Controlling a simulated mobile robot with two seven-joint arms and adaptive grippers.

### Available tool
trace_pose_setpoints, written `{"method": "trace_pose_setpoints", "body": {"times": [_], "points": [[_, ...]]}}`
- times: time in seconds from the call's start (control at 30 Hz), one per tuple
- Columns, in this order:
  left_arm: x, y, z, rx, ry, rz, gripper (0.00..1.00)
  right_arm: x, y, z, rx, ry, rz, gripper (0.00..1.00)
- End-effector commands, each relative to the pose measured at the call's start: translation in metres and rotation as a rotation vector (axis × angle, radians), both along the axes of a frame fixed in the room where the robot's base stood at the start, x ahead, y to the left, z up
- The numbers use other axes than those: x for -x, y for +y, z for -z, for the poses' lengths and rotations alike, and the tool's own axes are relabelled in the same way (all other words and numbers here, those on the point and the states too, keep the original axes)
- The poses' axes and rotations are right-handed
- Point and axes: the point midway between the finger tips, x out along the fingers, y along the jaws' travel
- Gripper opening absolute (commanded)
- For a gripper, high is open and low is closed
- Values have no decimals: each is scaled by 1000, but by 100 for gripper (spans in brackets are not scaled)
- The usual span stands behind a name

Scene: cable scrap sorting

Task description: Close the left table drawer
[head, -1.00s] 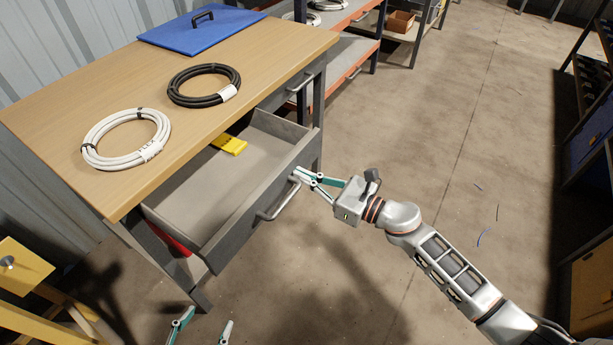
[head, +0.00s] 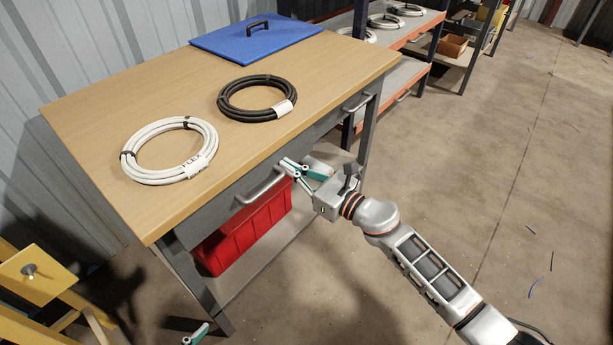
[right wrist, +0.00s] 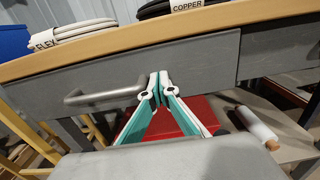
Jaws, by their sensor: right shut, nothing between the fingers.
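The left table drawer (head: 225,208) is in, its grey front close under the edge of the wooden tabletop (head: 300,85); its inside is hidden. Whether a thin gap is left I cannot tell. Its bar handle (head: 262,188) shows below the tabletop edge. My right gripper (head: 287,165) is shut and empty, its fingertips at the drawer front just right of the handle. In the right wrist view the fingertips (right wrist: 159,78) are together at the grey front (right wrist: 200,65), beside the handle (right wrist: 105,96). Only a tip of my left gripper (head: 196,335) shows at the bottom edge.
A white cable coil (head: 170,150), a black coil (head: 257,98) and a blue lid-like panel (head: 255,38) with a handle lie on the tabletop. A red bin (head: 245,232) stands on the shelf below. A yellow stand (head: 35,275) is at left. The floor at right is mostly clear.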

Motion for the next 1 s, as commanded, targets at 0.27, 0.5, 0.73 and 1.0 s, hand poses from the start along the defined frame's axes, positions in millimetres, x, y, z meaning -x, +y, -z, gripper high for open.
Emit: {"method": "trace_pose_setpoints", "body": {"times": [0.27, 0.5, 0.73, 1.0], "points": [[-3, -6, -4, 16, -11, 3, 57, -12, 17, 1, 0, 2, -1, 0], [-7, -8, -7, 22, -21, 6, 57, -14, 18, -1, 0, -1, 0, 0], [-8, -8, -7, 21, -22, 5, 57, -14, 18, -3, -1, -3, 1, 0], [-6, -5, -4, 17, -17, 1, 57, -14, 3, -1, 2, -2, 1, 0]]}}
